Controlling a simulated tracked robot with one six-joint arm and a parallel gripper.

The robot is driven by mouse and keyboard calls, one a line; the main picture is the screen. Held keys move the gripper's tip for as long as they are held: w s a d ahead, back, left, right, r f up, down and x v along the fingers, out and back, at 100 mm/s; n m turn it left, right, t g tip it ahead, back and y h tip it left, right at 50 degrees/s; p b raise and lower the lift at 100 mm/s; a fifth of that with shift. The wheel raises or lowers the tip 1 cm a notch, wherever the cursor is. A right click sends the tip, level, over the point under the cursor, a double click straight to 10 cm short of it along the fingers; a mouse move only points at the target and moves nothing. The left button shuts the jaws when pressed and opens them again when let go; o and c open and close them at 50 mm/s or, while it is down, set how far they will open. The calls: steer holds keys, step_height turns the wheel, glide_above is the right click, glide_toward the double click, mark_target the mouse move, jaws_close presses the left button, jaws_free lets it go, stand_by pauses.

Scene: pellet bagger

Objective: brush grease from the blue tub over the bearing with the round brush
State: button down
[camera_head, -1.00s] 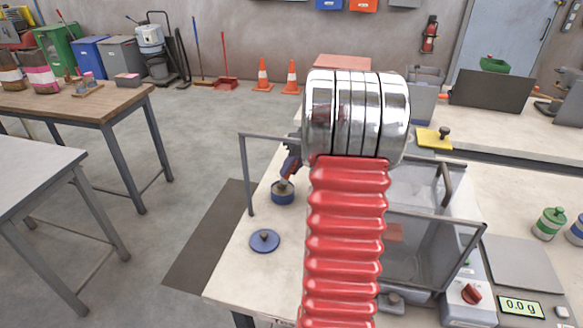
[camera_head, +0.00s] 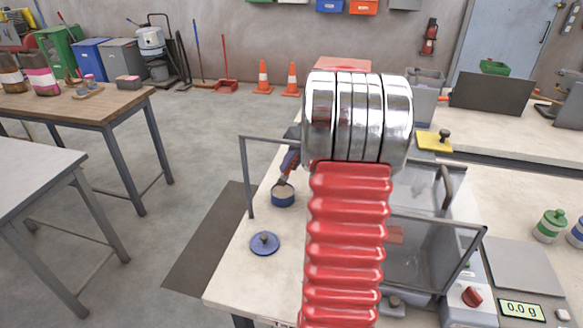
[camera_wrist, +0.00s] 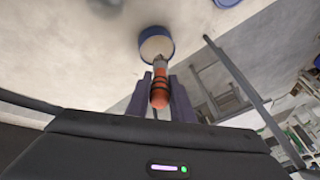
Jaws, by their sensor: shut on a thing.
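The blue tub (camera_head: 283,198) stands open on the bench left of my red arm, with pale grease inside. It also shows in the wrist view (camera_wrist: 171,48). My gripper (camera_wrist: 161,97) is shut on the round brush (camera_wrist: 159,88), which has an orange handle with dark bands. The brush points at the tub, and its tip overlaps the pale grease in the wrist view; I cannot tell whether it touches. In the head view my gripper (camera_head: 289,164) is just above the tub, partly behind my arm. I cannot make out the bearing.
A blue lid (camera_head: 264,243) lies on the bench in front of the tub. A grey metal frame (camera_head: 246,180) stands close to the tub's left. A clear-panelled guard (camera_head: 425,255) and a scale display (camera_head: 522,309) are at the right. Bench around the lid is clear.

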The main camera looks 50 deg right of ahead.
steer(key=shift+r, duration=2.15)
